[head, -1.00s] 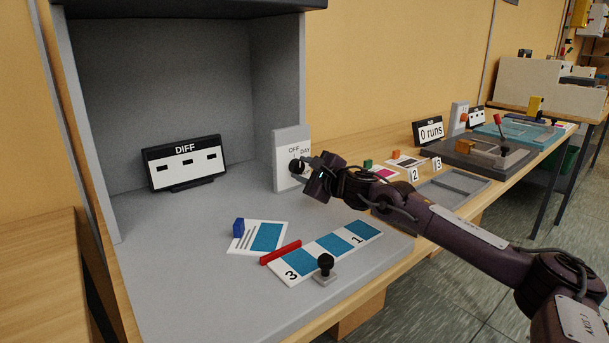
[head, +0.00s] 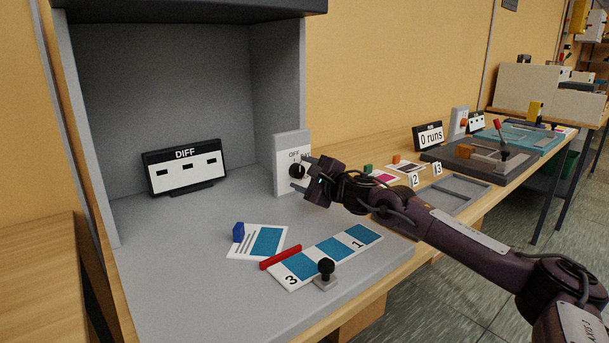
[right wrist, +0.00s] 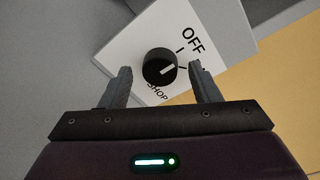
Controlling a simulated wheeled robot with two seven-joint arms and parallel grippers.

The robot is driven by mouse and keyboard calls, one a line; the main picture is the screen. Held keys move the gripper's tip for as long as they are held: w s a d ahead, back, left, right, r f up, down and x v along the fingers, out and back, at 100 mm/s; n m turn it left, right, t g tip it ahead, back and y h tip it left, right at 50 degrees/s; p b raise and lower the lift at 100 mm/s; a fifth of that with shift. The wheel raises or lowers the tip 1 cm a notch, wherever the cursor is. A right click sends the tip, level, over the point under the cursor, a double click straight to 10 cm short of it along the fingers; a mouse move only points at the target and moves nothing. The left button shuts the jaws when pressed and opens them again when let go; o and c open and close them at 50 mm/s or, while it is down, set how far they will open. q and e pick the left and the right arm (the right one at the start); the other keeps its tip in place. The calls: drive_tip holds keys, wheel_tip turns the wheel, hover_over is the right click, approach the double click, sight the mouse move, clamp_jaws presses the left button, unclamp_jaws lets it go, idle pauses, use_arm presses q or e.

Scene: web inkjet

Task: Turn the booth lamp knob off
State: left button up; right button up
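The booth lamp knob (head: 297,171) is a round black dial on a white-faced grey box (head: 279,156) inside the booth at its right wall. In the right wrist view the knob (right wrist: 159,67) has a white mark pointing right and slightly up, below the OFF label. SHOP reads at its lower side; another label is mostly hidden behind a finger. My right gripper (head: 299,173) is open, its fingertips on either side of the knob; in the right wrist view the fingers (right wrist: 160,84) show gaps to it. My left gripper is not in view.
A DIFF panel (head: 186,170) stands at the booth's back. A printed card, blue block (head: 239,232), red bar (head: 281,255), numbered strip and small black-knobbed stand (head: 326,272) lie on the booth floor. Trays and cards line the bench to the right.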

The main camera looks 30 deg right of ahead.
drive_tip(key=shift+s, duration=0.1)
drive_tip(key=shift+s+d, duration=0.1)
drive_tip(key=shift+s, duration=0.2)
drive_tip(key=s, duration=0.2)
drive_tip(key=s+b, duration=0.1)
drive_tip(key=s, duration=0.2)
drive_tip(key=shift+s+d+r, duration=0.2)
drive_tip(key=shift+s, duration=0.15)
drive_tip(key=shift+s+r, duration=0.1)
drive_tip(key=shift+s, duration=0.5)
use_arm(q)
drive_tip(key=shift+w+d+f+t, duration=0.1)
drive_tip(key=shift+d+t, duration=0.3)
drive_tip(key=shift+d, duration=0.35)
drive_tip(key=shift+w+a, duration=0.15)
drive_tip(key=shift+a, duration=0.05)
